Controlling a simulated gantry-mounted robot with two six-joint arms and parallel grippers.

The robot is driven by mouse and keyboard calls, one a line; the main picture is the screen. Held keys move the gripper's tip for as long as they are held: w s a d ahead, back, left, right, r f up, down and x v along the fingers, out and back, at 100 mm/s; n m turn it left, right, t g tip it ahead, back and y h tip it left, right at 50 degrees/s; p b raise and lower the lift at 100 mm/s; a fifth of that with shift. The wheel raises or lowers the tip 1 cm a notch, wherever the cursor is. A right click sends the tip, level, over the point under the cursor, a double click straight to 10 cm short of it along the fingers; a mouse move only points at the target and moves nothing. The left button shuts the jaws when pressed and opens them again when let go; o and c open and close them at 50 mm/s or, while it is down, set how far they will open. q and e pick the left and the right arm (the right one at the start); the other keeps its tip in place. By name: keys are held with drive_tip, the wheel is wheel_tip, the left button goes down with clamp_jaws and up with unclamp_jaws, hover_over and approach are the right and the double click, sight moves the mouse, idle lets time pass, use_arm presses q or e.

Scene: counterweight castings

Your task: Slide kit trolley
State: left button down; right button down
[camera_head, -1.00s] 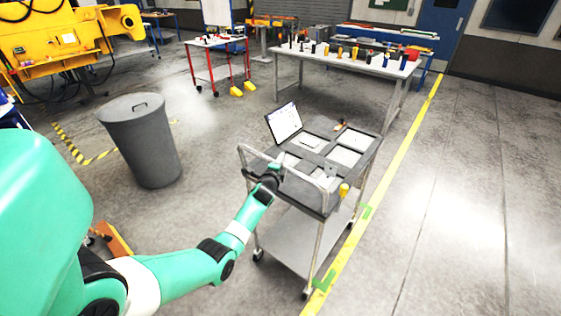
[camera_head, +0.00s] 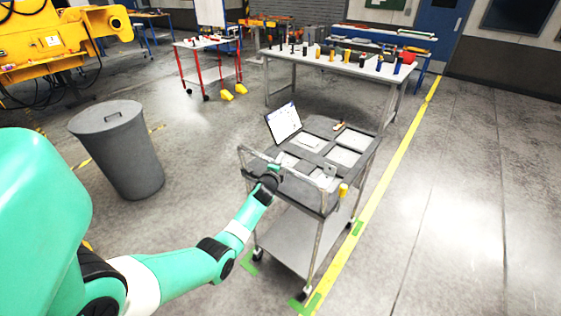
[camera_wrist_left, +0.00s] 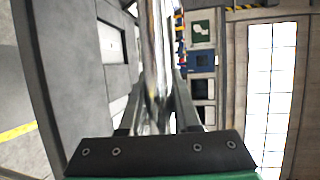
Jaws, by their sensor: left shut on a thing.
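The kit trolley (camera_head: 287,243) is a grey two-shelf cart with a metal push handle. It stands right of centre in the head view, beside a yellow floor line. Its top holds a tray with white recessed panels, a tilted screen (camera_head: 284,122) and a yellow item (camera_head: 343,190) at the near right corner. My left gripper (camera_head: 272,172) is at the trolley's handle. In the left wrist view my left gripper (camera_wrist_left: 157,108) is shut around the shiny handle bar (camera_wrist_left: 154,50). My right gripper is not in view.
A grey lidded bin (camera_head: 117,150) stands at left. A workbench (camera_head: 300,65) with several small items and a red-legged table (camera_head: 208,44) stand behind. Green floor marks (camera_head: 249,262) lie near the trolley's wheels. The floor right of the yellow line (camera_head: 385,190) is clear.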

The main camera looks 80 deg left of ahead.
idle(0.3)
use_arm(q)
drive_tip(key=c, duration=0.6)
unclamp_jaws()
drive_tip(key=shift+w, duration=0.1)
drive_tip(key=p+v, duration=0.5)
drive_tip(key=v, duration=0.6)
drive_tip(key=shift+d+r, duration=0.1)
drive_tip(key=shift+d, duration=0.2)
